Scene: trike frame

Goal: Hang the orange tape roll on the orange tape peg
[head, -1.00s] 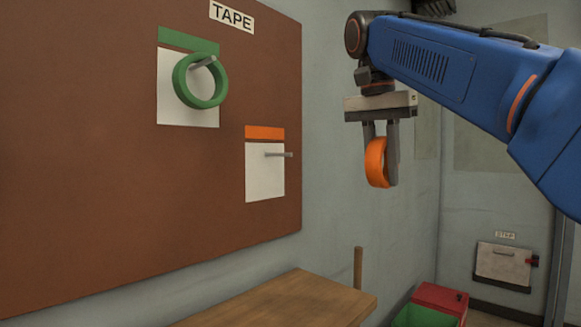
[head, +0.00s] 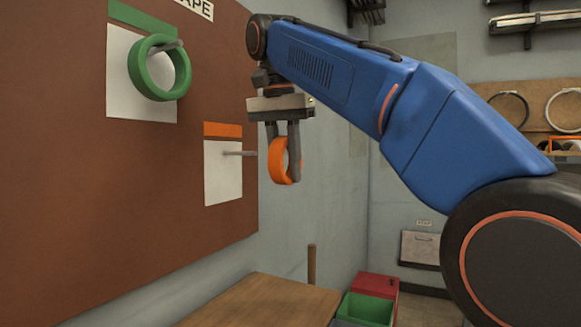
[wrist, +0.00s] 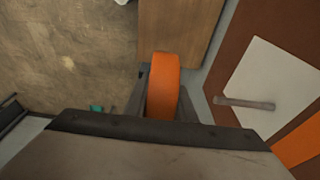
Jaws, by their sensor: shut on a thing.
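My gripper (head: 284,152) points down and is shut on the orange tape roll (head: 277,163), which hangs upright between the fingers. The roll also shows in the wrist view (wrist: 163,85). The orange tape peg (head: 240,153) sticks out of the brown board, on a white card (head: 222,178) under an orange strip (head: 222,130). In the head view the roll is just right of the peg's tip, with a small gap. In the wrist view the peg (wrist: 243,103) lies to the right of the roll, apart from it.
A green tape roll (head: 158,90) hangs on another peg on the brown board (head: 60,190), up and left. A wooden bench top (head: 262,300) is below, with an upright wooden stick (head: 311,264) beside it. Green (head: 364,310) and red (head: 378,284) bins stand to its right.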

